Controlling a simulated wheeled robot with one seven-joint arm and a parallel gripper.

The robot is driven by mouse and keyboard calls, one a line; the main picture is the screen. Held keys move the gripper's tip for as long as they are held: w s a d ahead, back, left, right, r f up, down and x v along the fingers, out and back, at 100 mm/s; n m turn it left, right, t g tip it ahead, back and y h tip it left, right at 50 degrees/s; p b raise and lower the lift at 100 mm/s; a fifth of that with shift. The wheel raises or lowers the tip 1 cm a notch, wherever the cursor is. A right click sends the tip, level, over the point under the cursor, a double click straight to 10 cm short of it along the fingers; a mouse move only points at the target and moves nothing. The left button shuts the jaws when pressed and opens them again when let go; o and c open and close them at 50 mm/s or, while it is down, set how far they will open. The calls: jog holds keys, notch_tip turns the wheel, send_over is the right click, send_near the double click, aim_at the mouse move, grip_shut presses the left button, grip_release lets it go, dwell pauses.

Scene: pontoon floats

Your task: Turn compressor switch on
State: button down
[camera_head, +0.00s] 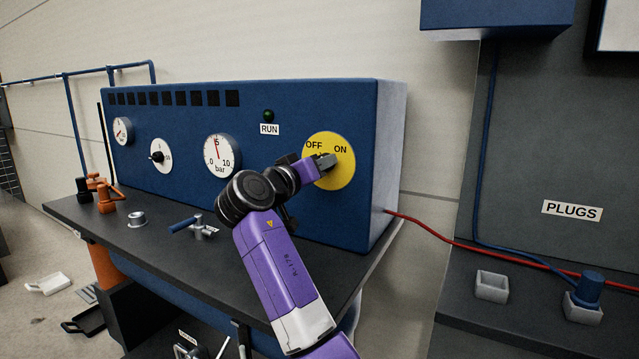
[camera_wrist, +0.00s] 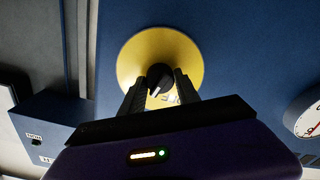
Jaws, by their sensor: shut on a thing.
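The compressor switch is a round yellow plate (camera_head: 345,174) marked OFF and ON on the front of the blue compressor cabinet (camera_head: 285,190). In the wrist view the yellow plate (camera_wrist: 140,50) carries a small black knob (camera_wrist: 158,76) with a white pointer line. My gripper (camera_head: 328,163) is at the plate, and in the wrist view its fingers (camera_wrist: 160,95) are shut on the black knob. In the head view the gripper hides the knob. Which mark the pointer faces I cannot tell. The RUN lamp (camera_head: 269,115) looks dark green.
Several white dials, one a bar gauge (camera_head: 221,155), are on the cabinet left of my arm. A blue-handled valve (camera_head: 190,229) and a metal ring (camera_head: 136,219) are on the dark bench (camera_head: 160,257). A red hose (camera_head: 450,242) runs right, past grey sockets (camera_head: 491,286).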

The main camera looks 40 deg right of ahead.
jog(key=shift+f+m+b, duration=0.1)
jog(key=shift+m+b, duration=2.35)
jog(key=shift+m, duration=0.35)
jog(key=c, duration=0.9)
grip_release()
jog(key=shift+v, duration=3.95)
jog(key=shift+a, duration=0.1)
